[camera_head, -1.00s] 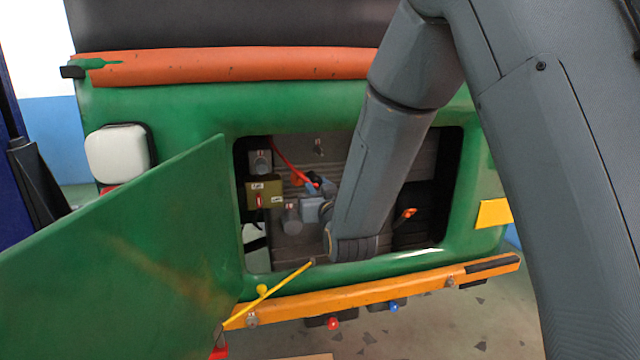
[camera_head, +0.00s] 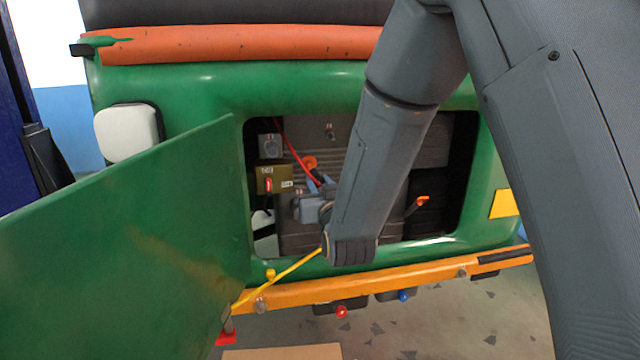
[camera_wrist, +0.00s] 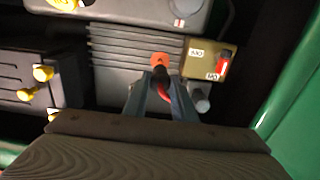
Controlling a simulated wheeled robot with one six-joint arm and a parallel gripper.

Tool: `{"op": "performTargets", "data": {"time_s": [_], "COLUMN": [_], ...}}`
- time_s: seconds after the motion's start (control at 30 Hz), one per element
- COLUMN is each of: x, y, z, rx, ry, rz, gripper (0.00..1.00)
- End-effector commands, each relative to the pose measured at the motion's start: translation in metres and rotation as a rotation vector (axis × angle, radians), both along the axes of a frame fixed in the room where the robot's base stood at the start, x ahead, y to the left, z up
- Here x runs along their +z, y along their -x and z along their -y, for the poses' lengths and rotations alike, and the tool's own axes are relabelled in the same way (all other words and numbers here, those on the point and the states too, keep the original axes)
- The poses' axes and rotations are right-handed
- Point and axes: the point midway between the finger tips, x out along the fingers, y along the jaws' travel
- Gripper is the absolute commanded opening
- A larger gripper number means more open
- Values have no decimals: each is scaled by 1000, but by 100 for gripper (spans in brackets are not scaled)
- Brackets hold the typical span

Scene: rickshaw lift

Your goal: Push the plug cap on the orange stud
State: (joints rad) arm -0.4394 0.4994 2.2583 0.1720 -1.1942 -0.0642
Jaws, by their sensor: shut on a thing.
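My gripper (camera_wrist: 161,90) reaches into the open rear bay. It also shows in the head view (camera_head: 322,184). Its blue-grey fingers are shut on the plug cap (camera_wrist: 162,84), a small dark piece with a red cable running from it. The orange stud (camera_wrist: 160,58) stands just beyond the fingertips in the wrist view, on a grey ribbed surface. In the head view the orange stud (camera_head: 309,162) shows just above the fingers. I cannot tell whether the cap touches the stud. The fingers hide most of the cap.
A tan switch box (camera_wrist: 207,60) with a red lever stands right of the stud. A dark box with yellow fittings (camera_wrist: 40,82) is on the left. The green hatch door (camera_head: 140,230) hangs open, with a yellow rod (camera_head: 296,266) beside the opening.

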Motion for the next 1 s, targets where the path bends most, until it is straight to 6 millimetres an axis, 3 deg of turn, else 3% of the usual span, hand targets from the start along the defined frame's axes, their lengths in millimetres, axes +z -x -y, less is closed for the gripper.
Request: {"op": "performTargets", "data": {"time_s": [1.0], "x": [0], "y": [-12], "z": [-3], "rx": [0], "ry": [0], "rz": [1], "gripper": [4]}}
